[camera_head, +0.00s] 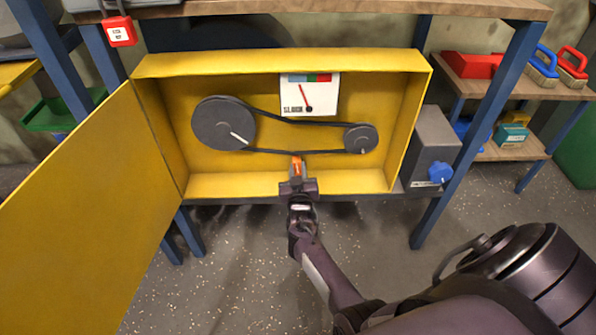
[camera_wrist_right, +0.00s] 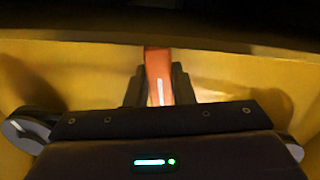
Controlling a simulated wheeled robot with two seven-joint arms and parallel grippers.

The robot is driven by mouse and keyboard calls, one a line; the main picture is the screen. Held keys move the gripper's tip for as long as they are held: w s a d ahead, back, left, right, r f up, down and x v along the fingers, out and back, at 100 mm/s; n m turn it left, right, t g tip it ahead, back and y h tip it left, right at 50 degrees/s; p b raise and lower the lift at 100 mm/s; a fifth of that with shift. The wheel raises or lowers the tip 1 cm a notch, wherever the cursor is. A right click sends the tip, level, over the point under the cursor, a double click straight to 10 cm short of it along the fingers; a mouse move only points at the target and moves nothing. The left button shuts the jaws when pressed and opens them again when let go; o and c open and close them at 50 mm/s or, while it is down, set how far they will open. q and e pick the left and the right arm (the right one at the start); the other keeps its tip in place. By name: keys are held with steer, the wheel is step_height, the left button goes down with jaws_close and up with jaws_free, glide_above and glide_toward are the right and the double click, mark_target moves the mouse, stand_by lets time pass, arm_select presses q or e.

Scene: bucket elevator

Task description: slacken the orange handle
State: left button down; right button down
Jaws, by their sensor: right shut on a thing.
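The orange handle (camera_head: 297,165) is inside the open yellow box (camera_head: 290,64), at its lower middle just below the belt. My right gripper (camera_head: 298,178) reaches up from the front and is shut on the handle. In the right wrist view, the orange handle (camera_wrist_right: 158,75) stands between the two dark fingers (camera_wrist_right: 158,90), with a pale mark on its face. The gripper hides the handle's lower part. Above the handle, a belt runs around a large grey pulley (camera_head: 223,123) and a smaller one (camera_head: 361,139). A gauge (camera_head: 309,94) has its red needle tilted up to the left. My left gripper is not in view.
The yellow door (camera_head: 90,220) hangs open to the left. A grey box with a blue knob (camera_head: 440,173) is at the right. A red padlock tag (camera_head: 119,31) hangs at upper left. Shelves with brushes (camera_head: 543,62) stand at right. The floor in front is clear.

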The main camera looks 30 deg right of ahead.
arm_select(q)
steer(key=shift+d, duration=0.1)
arm_select(e)
steer(key=shift+f+m, duration=0.1)
steer(key=shift+m, duration=0.8)
steer(key=c, duration=1.2)
jaws_free()
steer(key=shift+c, duration=0.2)
